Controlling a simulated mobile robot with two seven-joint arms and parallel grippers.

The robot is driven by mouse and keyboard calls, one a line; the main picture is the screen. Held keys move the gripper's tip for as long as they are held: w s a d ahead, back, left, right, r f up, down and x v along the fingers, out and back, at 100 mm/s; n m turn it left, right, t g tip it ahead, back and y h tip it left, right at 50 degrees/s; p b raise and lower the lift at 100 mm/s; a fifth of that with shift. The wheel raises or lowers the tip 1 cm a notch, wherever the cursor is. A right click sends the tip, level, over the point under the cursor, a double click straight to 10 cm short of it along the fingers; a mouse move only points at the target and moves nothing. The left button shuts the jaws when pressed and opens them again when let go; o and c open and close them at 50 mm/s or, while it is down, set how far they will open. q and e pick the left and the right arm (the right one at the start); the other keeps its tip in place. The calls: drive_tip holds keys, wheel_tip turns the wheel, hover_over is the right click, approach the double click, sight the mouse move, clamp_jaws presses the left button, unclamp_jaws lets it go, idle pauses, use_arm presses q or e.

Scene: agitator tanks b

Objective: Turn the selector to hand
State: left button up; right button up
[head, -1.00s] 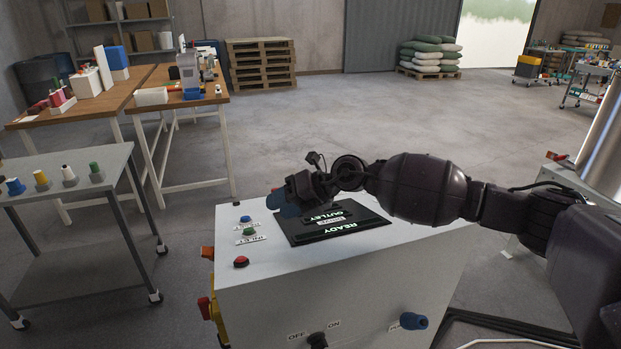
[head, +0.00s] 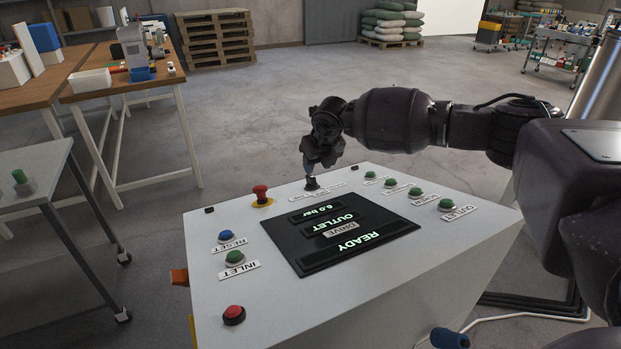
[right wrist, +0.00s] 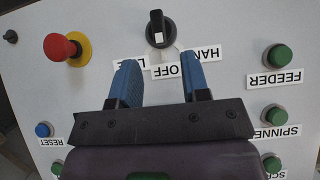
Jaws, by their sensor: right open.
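The selector (right wrist: 159,30) is a black knob at the top of the right wrist view, with a label strip (right wrist: 185,67) reading HAND, OFF and a partly covered word. Its white mark points down in that picture, towards OFF. In the head view the selector (head: 311,184) sits at the panel's far edge, just under my right gripper (head: 315,168). My right gripper is open; in the right wrist view its two blue fingers (right wrist: 160,85) point towards the selector with nothing between them. They appear short of the knob. My left gripper is not in view.
The white panel (head: 210,300) also bears a red emergency stop (head: 261,193), a dark screen (head: 338,233) reading READY, a green INLET button (head: 235,257), a blue RESET button (head: 225,236) and a red button (head: 234,314). Several green buttons line its right side.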

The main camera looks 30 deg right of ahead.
sight(313, 177)
drive_tip(key=b+x, duration=0.1)
drive_tip(key=x, duration=0.5)
drive_tip(key=shift+s, duration=0.1)
drive_tip(key=shift+w+f, duration=0.3)
drive_tip(key=shift+f, duration=0.15)
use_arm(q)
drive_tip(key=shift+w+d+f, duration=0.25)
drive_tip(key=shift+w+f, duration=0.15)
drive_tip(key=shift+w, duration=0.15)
use_arm(e)
drive_tip(key=c, duration=0.6)
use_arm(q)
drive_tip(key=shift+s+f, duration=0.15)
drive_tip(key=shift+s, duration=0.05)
